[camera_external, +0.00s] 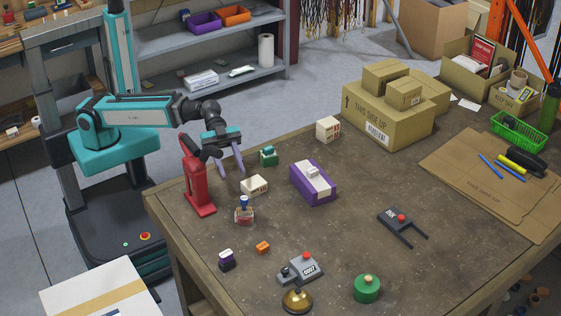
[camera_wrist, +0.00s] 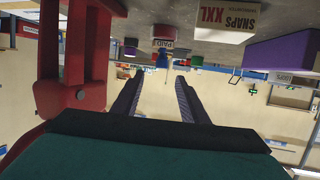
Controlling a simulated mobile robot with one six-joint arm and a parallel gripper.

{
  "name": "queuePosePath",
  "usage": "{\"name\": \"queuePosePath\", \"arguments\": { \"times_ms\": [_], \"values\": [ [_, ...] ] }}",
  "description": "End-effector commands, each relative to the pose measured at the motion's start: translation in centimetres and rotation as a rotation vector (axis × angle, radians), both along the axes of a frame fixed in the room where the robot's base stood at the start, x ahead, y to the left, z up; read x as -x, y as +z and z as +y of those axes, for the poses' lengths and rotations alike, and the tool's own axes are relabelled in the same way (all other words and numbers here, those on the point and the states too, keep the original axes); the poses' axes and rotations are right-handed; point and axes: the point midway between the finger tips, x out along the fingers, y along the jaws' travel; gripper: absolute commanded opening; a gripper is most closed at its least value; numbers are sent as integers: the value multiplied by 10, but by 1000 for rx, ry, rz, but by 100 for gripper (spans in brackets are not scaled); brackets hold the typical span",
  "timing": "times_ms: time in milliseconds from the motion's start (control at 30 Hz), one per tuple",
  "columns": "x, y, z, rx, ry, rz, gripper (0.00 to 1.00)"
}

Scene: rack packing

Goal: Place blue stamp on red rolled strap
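The blue stamp (camera_external: 244,201) stands upright at the table's left side, with a blue handle and a pale body. Its base appears to rest on a small red roll (camera_external: 244,219), seemingly the rolled strap. The wrist view is upside down and shows the blue handle (camera_wrist: 162,60), a "PAID" label and dark red (camera_wrist: 162,31) at the table side. My gripper (camera_external: 233,177) is open and empty, fingers pointing down, above and behind the stamp, apart from it. In the wrist view the stamp appears beyond the open fingertips (camera_wrist: 160,75).
A red press (camera_external: 198,185) stands close left of my gripper. A white box (camera_external: 254,186), green item (camera_external: 268,156) and purple box (camera_external: 313,184) are nearby. A dark stamp (camera_external: 226,260), orange block (camera_external: 263,248) and bell (camera_external: 297,300) lie in front. The table's centre is clear.

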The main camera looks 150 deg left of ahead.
Motion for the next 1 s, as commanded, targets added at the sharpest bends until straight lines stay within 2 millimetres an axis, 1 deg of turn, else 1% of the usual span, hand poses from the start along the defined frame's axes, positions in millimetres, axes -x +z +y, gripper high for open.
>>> {"name": "queuePosePath", "arguments": {
  "times_ms": [33,1000],
  "values": [
    [1,-3,1,-2,-1,-1,40],
    [19,3,3,-3,4,2,40]
  ]
}}
